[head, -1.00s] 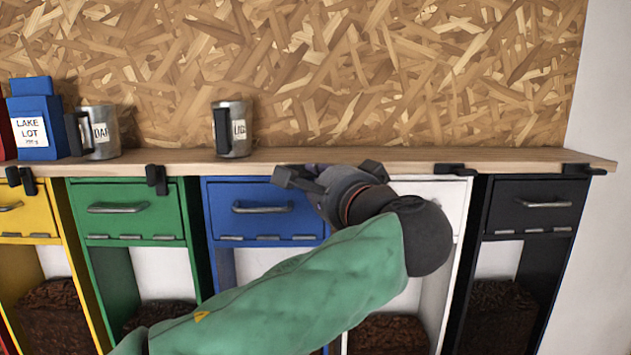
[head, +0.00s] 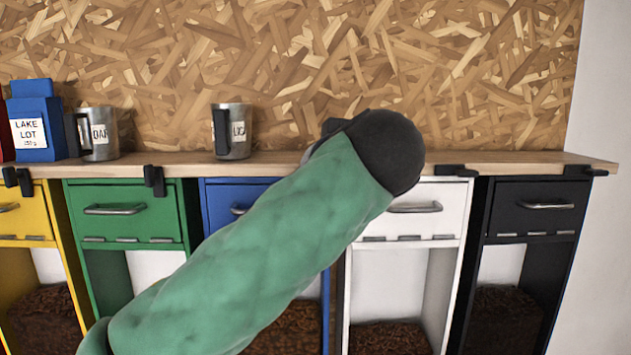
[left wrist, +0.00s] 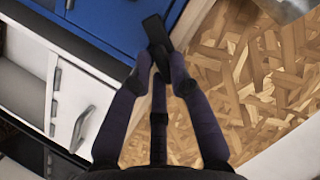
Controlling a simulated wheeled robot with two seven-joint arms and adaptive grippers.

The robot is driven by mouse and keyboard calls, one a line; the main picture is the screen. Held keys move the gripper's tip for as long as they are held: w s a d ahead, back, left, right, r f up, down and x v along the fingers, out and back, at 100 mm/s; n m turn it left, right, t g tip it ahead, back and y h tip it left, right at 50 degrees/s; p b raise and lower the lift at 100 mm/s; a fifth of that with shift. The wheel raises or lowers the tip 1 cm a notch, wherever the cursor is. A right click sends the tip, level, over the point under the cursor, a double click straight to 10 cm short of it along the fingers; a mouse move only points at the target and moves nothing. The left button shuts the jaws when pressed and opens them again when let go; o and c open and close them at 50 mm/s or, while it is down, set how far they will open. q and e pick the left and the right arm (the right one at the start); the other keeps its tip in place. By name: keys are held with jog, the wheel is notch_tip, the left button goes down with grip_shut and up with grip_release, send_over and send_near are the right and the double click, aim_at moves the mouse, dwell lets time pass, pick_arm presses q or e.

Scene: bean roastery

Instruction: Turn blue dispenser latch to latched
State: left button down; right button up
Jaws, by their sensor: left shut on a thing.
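The blue dispenser (head: 222,200) is partly hidden behind my left arm in the head view; its front also shows at the top of the left wrist view (left wrist: 105,22). Its black latch (left wrist: 154,30) sits at the shelf edge in the left wrist view. My left gripper (left wrist: 160,72) is shut on the latch, with its fingers close together around the latch's near end. In the head view my own forearm and wrist hide the latch and the fingers. My right gripper is in neither view.
The white dispenser (head: 400,225) and black dispenser (head: 535,205) have latches lying sideways along the shelf edge. The green (head: 125,225) and yellow (head: 20,222) ones have latches hanging down. Mugs (head: 233,132) and a blue bag (head: 38,125) stand on the wooden shelf (head: 185,160).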

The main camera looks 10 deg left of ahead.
pick_arm(q)
jog(key=shift+a+r+n+h+b, duration=0.15)
jog(key=shift+n+h+b, duration=1)
jog(key=shift+n+h, duration=0.95)
jog(key=shift+n+y, duration=0.3)
jog(key=shift+n, duration=0.1)
jog(key=c, duration=1.1)
grip_release()
jog(key=shift+c, duration=0.2)
jog(key=shift+s+r+t, duration=0.1)
jog(key=shift+s+t, duration=0.05)
jog(key=shift+t, duration=0.15)
jog(key=v, duration=1.1)
jog(key=shift+s, duration=0.3)
jog(key=shift+r, duration=0.1)
